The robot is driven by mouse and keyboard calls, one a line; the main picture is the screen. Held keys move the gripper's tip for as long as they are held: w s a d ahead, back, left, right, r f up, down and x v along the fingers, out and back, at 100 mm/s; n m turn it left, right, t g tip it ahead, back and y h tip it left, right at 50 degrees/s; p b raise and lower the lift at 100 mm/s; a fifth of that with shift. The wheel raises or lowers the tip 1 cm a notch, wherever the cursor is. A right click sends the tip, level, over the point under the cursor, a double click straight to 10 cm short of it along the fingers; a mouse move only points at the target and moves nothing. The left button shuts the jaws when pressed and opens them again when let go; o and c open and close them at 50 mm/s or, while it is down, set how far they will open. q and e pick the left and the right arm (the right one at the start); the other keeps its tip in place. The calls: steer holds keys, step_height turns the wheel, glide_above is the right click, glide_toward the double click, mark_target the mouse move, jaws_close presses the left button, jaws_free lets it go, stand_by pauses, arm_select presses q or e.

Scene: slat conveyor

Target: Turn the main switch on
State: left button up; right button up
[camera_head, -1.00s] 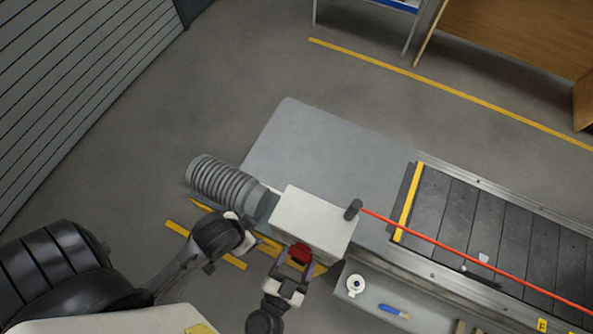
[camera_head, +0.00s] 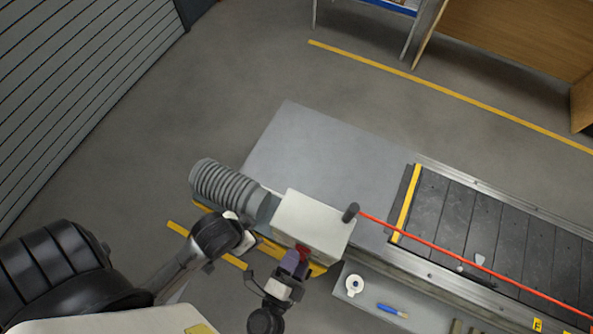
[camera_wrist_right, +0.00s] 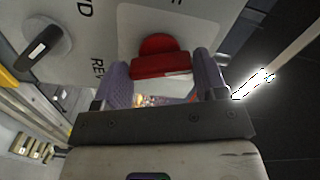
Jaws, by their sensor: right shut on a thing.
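The main switch is a red handle (camera_head: 303,249) on the near side of a pale control box (camera_head: 318,222). It also shows in the right wrist view as a red knob with a bar (camera_wrist_right: 160,64). My right gripper (camera_head: 296,262) reaches up to it from below. In the right wrist view its two purple-grey fingers (camera_wrist_right: 163,80) stand on either side of the red bar and are shut on it. The fingers partly hide the switch in the head view.
A black selector knob (camera_wrist_right: 42,46) sits on the lettered panel near the switch. A grey ribbed motor (camera_head: 224,185) is left of the box. A red cord (camera_head: 440,246) runs right along the slat conveyor (camera_head: 470,220). A tape roll (camera_head: 354,285) and blue marker (camera_head: 392,310) lie on a ledge.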

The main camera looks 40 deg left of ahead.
steer(key=shift+m+b, duration=0.3)
steer(key=shift+m, duration=1.9)
steer(key=o, duration=0.9)
steer(key=shift+o, duration=0.2)
steer(key=b+v, duration=0.2)
steer(key=v, duration=1.1)
steer(key=shift+s, duration=0.4)
